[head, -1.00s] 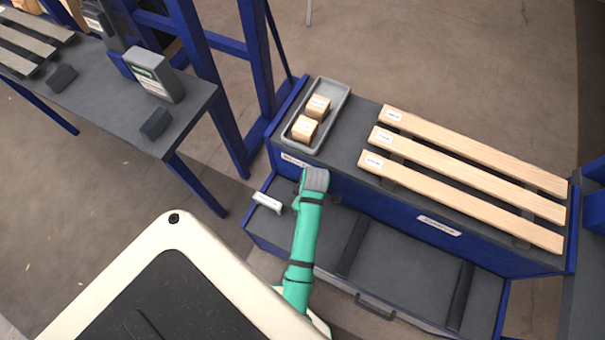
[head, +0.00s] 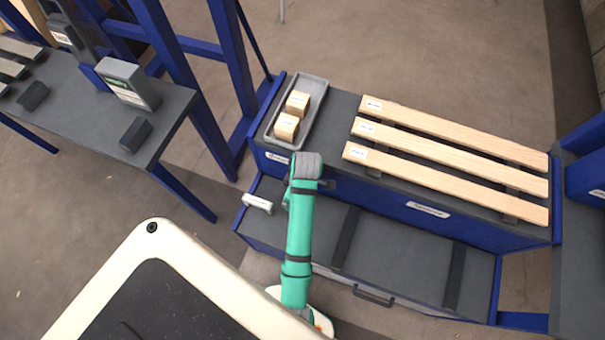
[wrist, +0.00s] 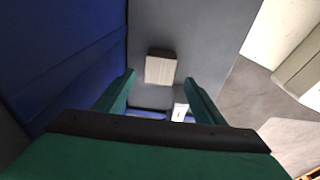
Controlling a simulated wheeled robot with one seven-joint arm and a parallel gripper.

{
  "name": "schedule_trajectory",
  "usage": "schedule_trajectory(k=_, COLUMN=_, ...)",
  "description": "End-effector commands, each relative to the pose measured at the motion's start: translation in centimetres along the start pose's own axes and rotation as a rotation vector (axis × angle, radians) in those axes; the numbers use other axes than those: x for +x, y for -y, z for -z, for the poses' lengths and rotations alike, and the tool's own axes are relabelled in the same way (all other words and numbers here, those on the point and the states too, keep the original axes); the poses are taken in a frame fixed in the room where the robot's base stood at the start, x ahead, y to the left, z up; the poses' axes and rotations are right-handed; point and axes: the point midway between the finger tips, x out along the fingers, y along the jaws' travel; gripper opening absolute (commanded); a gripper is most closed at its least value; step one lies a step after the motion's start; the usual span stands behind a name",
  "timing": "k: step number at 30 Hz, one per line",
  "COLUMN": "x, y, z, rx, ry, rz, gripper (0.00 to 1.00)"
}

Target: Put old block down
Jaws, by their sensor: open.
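A block (wrist: 160,69) with a pale ribbed face and a dark upper edge sits on a grey surface in the wrist view. My gripper (wrist: 161,92) is open, with one green finger to the left and one to the right of the line to the block. The block appears beyond the fingertips, and no finger visibly touches it.
A grey tray (head: 318,92) with two wooden blocks (head: 287,127) stands on the upper bench, left of three wooden slats (head: 450,150). Blue posts and another table (head: 175,112) stand at left.

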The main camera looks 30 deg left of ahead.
Motion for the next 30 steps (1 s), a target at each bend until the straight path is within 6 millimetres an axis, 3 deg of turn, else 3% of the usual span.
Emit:
schedule_trajectory(k=11, x=0.7, y=0.6, z=-0.8, rx=0.059, ry=-0.011, rz=-0.034, gripper=0.64)
schedule_trajectory(k=17, x=2.7, y=2.3, z=-3.8, rx=0.291, ry=-0.065, rz=-0.19, gripper=0.64)
schedule_trajectory(k=21, x=3.0, y=3.9, z=-6.2, rx=0.482, ry=-0.119, rz=-0.325, gripper=0.64)
schedule_trajectory(k=26, x=2.0, y=6.1, z=-8.8, rx=0.694, ry=-0.19, rz=-0.485, gripper=0.64)
schedule_trajectory(k=30, x=-0.2, y=8.4, z=-11.0, rx=0.867, ry=-0.264, rz=-0.626, gripper=0.64)
